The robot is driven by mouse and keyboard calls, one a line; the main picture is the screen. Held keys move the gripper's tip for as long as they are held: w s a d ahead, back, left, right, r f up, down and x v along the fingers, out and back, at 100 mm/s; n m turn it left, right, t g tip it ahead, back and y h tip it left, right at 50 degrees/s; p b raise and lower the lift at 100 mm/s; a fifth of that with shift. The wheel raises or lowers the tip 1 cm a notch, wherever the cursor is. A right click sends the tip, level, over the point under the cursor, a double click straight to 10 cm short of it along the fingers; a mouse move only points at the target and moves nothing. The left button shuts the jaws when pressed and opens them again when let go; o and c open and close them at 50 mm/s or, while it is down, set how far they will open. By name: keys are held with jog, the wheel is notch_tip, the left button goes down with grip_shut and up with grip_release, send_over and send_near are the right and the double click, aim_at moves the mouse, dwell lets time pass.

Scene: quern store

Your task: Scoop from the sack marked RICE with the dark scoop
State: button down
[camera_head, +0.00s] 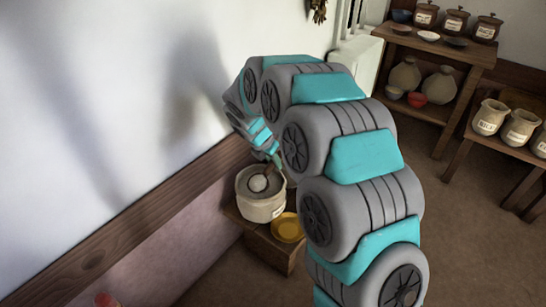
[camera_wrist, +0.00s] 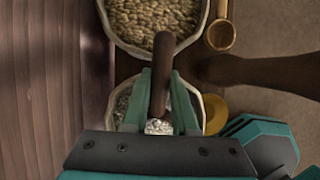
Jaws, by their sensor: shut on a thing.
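My gripper (camera_wrist: 160,78) is shut on the dark brown handle of the dark scoop (camera_wrist: 163,52). In the head view the scoop (camera_head: 269,172) stands tilted, its bowl in the mouth of a pale sack (camera_head: 262,209) beside the wall. White grain shows at the scoop's bowl; how deep it sits is unclear. The sack's label is too small to read. In the wrist view this sack (camera_wrist: 201,97) is partly hidden behind my fingers. A small sack (camera_head: 487,120) on the right bench has a label that seems to read RICE.
The pale sack stands on a low wooden stand (camera_head: 262,242) with a yellow dish (camera_head: 287,228) beside it. The wrist view shows another sack (camera_wrist: 206,12) of beige grain and a wooden scoop (camera_wrist: 221,35). Shelves with jars (camera_head: 454,22) stand right; floor between is clear.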

jog(key=shift+w+d+r+g+y+p, duration=0.1)
jog(key=shift+w+d+g+y+p, duration=0.5)
jog(key=shift+p, duration=3.05)
jog(key=shift+a, duration=0.15)
jog(key=shift+w+g+y, duration=0.1)
jog(key=shift+g+y, duration=0.5)
jog(key=shift+g, duration=0.2)
jog(key=shift+g+y, duration=0.3)
jog(key=shift+g, duration=0.1)
jog(key=shift+r, duration=2.5)
